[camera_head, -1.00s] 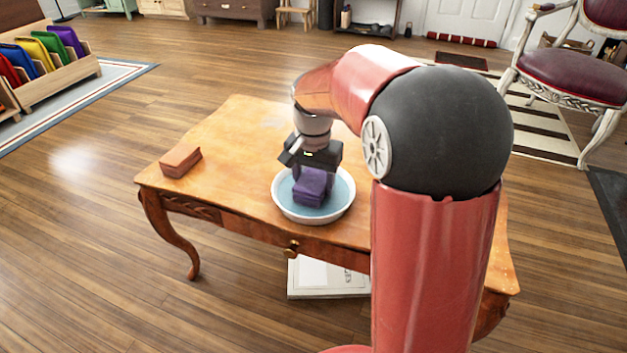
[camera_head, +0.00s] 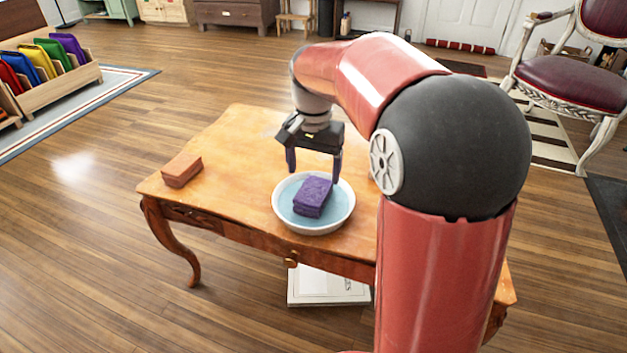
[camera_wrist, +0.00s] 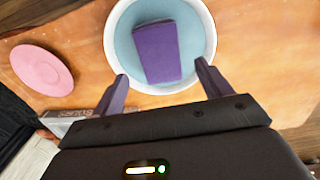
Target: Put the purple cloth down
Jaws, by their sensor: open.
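The purple cloth (camera_head: 313,196) is a folded block lying in a white bowl (camera_head: 342,218) with a blue inside, on the wooden table. In the wrist view the purple cloth (camera_wrist: 157,52) lies in the bowl (camera_wrist: 112,32), apart from my fingers. My gripper (camera_head: 314,176) is open and empty, its two fingers spread just above and behind the bowl. In the wrist view my gripper (camera_wrist: 163,72) shows a finger on each side of the bowl's near edge.
The wooden table (camera_head: 235,150) has bare room left of the bowl. An orange-brown block (camera_head: 182,170) lies near its left corner. A pink round disc (camera_wrist: 42,70) shows on the table in the wrist view. A wooden rack (camera_head: 60,85) of coloured cloths stands far left.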

